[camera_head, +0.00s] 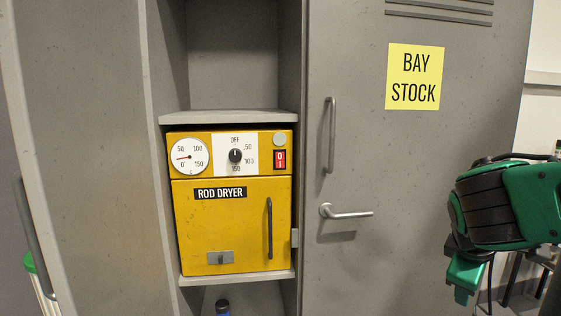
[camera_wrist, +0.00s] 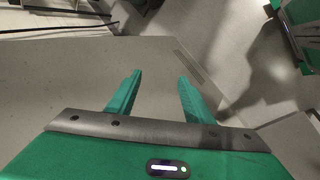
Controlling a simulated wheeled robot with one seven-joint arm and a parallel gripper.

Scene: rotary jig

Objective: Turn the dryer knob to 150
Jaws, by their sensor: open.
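The yellow rod dryer (camera_head: 230,230) stands on a shelf in the open locker bay in the head view. Its black knob (camera_head: 236,156) sits on a white dial plate marked OFF, 50, 100 and 150. The knob's light pointer mark seems to point up toward OFF. In the head view my green arm is at the far right, well away from the dryer. The knob is not recognisable in the wrist view.
A grey locker door (camera_head: 430,200) with a lever handle (camera_head: 346,212) and a vertical bar handle (camera_head: 330,135) lies between my arm and the dryer. A red switch (camera_head: 280,160) is right of the dial. The dryer door has a dark handle (camera_head: 269,228).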

